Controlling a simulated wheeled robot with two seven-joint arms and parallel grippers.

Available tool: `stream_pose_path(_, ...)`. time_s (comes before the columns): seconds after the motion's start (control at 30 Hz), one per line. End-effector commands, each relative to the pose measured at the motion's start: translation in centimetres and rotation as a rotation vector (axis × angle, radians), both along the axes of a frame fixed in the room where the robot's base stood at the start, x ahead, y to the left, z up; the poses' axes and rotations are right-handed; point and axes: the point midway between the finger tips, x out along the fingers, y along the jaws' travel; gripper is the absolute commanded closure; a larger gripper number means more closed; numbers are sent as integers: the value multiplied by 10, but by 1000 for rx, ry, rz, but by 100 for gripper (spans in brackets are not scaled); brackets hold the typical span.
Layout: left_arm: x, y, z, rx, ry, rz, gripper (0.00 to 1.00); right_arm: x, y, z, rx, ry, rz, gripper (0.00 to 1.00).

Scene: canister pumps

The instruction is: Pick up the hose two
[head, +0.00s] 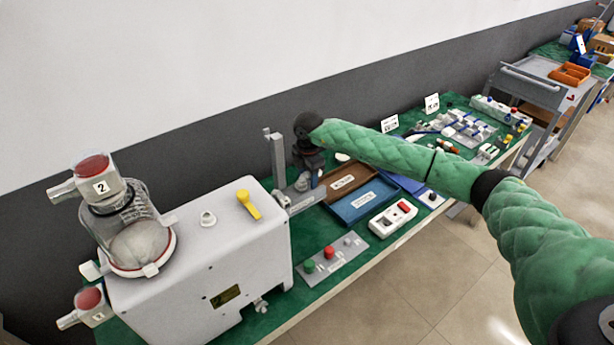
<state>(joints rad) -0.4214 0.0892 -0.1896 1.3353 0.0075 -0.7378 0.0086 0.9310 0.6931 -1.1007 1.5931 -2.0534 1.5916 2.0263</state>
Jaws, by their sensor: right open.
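A grey fitting with a red cap and a label "2" (100,183) sits on top of a clear canister (128,232) at the left end of the white pump box (200,265). A similar red-capped fitting (88,302) is lower at the left edge; its label is too small to read surely. No long hose shows clearly. My right gripper (305,186) is open, at the end of the green-sleeved arm from the right. It is beyond the pump box, beside a grey upright post, well apart from fitting 2. Its fingertips are small and partly hidden. My left gripper is out of view.
The green bench (310,292) carries a yellow lever (249,204) on the pump, a brown tray (348,183), a blue tray (352,212), a button panel (335,257) and a white switch box (393,217). A grey cart (535,85) stands at the far right.

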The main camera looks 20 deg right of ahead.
Motion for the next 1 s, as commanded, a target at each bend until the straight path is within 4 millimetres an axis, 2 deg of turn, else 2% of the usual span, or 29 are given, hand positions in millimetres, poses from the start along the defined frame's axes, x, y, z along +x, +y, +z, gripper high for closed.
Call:
stream_pose_path(0.1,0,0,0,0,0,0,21,0,0,0,0,0,0,51)
stream_pose_path(0.3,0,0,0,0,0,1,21,0,0,0,0,0,0,90)
stream_pose_path(0.37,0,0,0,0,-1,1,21,0,0,0,0,0,0,100)
stream_pose_path(0.67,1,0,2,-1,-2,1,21,0,0,3,0,-1,0,100)
stream_pose_path(0.77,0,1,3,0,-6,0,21,1,0,12,0,-1,0,100)
stream_pose_path(0.97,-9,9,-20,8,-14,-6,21,1,0,44,0,-3,1,100)
stream_pose_path(1.0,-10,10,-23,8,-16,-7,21,1,-5,46,0,-2,-2,100)
